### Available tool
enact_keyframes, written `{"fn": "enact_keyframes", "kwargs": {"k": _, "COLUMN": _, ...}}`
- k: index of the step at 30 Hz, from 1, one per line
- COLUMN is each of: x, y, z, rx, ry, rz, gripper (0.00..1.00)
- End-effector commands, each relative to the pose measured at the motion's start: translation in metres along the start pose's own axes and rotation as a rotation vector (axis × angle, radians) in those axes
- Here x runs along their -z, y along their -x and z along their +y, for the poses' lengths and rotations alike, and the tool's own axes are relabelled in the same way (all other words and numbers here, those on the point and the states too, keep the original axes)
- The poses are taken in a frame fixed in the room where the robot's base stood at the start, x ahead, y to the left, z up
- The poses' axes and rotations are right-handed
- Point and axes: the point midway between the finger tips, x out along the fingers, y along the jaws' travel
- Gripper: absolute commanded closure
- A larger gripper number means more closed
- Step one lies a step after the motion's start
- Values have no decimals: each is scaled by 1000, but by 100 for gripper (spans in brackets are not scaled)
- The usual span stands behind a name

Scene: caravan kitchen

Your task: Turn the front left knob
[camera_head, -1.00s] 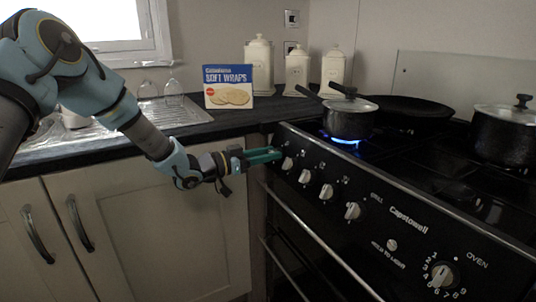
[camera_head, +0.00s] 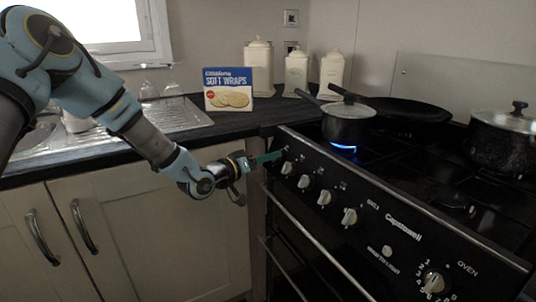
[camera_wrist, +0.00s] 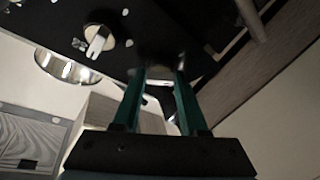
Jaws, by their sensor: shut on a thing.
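My gripper (camera_head: 268,158) is at the left end of the black stove's front panel, left of the row of pale knobs that show. Its green fingers (camera_wrist: 160,88) come in from the front and are shut on the leftmost knob, which they mostly hide; a pale bit (camera_wrist: 160,83) shows between the tips in the wrist view. The nearest free knob (camera_head: 287,168) is just right of the fingertips, and a pale knob (camera_wrist: 98,42) also shows in the wrist view. A blue flame (camera_head: 343,148) burns under the saucepan (camera_head: 349,128).
More knobs (camera_head: 325,198) run rightward to the oven knob (camera_head: 433,284). The oven's metal rail (camera_head: 315,240) lies below the panel. A frying pan (camera_head: 410,109) and a lidded pot (camera_head: 503,140) stand on the hob. A soft wraps box (camera_head: 228,90) stands on the counter.

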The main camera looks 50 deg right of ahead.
Motion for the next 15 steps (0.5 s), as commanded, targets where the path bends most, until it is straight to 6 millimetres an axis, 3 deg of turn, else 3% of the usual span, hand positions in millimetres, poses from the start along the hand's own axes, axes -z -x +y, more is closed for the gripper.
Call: {"fn": "enact_keyframes", "kwargs": {"k": 15, "x": 2, "y": 0, "z": 2, "rx": 195, "ry": 417, "rz": 0, "gripper": 100}}
